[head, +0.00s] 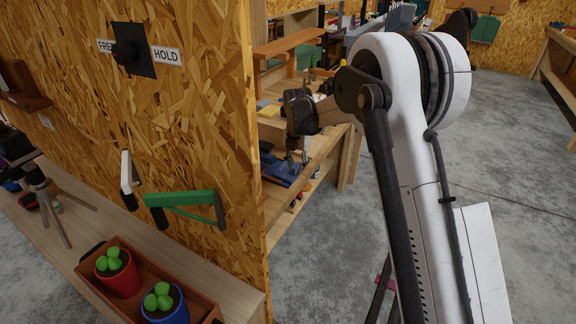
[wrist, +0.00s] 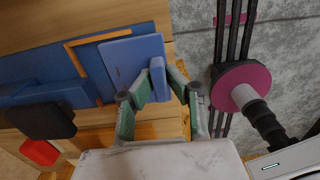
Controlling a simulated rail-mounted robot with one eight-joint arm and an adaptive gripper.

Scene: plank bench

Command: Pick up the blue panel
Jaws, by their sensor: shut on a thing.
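The blue panel (wrist: 126,60) is a flat blue plate with a raised block-like grip (wrist: 157,72) at its right edge in the wrist view. My gripper (wrist: 158,88) has its two green-grey fingers on either side of this grip and is shut on it. The panel overlaps a larger blue object (wrist: 35,75) with an orange strip, so part of that object is hidden. I cannot tell whether the panel touches it. In the head view my gripper (head: 298,157) is over the bench, small and partly hidden by my arm, above blue items (head: 284,173).
A plank bench (head: 330,145) stands beyond the upright chipboard wall (head: 190,90), with tools on it. A dark block (wrist: 42,120) and a red object (wrist: 40,152) lie left of my gripper in the wrist view. Concrete floor (head: 500,130) is open on the right.

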